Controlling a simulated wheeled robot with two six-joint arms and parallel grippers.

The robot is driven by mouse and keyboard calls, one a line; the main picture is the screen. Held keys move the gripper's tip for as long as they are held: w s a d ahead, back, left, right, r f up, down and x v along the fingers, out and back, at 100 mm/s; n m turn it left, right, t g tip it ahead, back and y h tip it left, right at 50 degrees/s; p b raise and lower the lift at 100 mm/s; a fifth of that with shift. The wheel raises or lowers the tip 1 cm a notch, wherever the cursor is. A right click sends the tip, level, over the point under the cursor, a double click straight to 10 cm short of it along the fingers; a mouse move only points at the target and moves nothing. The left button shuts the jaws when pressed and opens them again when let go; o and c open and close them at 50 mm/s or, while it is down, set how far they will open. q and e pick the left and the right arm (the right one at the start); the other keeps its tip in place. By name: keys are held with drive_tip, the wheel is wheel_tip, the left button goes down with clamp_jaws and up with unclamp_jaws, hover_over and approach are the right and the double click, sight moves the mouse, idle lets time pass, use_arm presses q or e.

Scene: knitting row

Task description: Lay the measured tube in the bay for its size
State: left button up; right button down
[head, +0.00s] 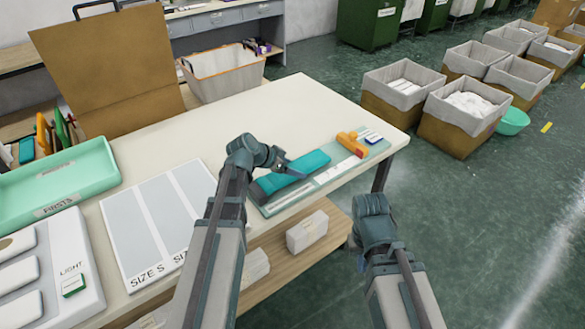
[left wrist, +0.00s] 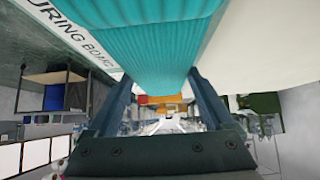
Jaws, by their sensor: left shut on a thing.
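A teal ribbed tube (head: 305,163) lies along the measuring board (head: 333,172) in the head view; I cannot tell whether it touches the board. My left gripper (head: 283,164) is shut on the tube from above. In the left wrist view, the tube (left wrist: 145,40) fills the space between the fingers, with the board's lettered edge (left wrist: 75,35) beside it. The size mat (head: 160,215) has grey bays; "SIZE S" is readable on the left one, and my left arm hides part of its right side. My right gripper (head: 363,260) hangs off the table's front; its fingers are unclear.
An orange block (head: 352,143) sits at the board's right end beside a small label (head: 373,137). A green tray (head: 60,187) and a white panel marked "LIGHT" (head: 50,270) stand at the left. The table top (head: 270,110) behind the board is clear.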

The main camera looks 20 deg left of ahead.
use_arm(q)
wheel_tip(320, 180, up, 9)
drive_tip(key=p, duration=0.8)
drive_tip(key=shift+r+p, duration=0.15)
drive_tip(key=shift+p, duration=0.15)
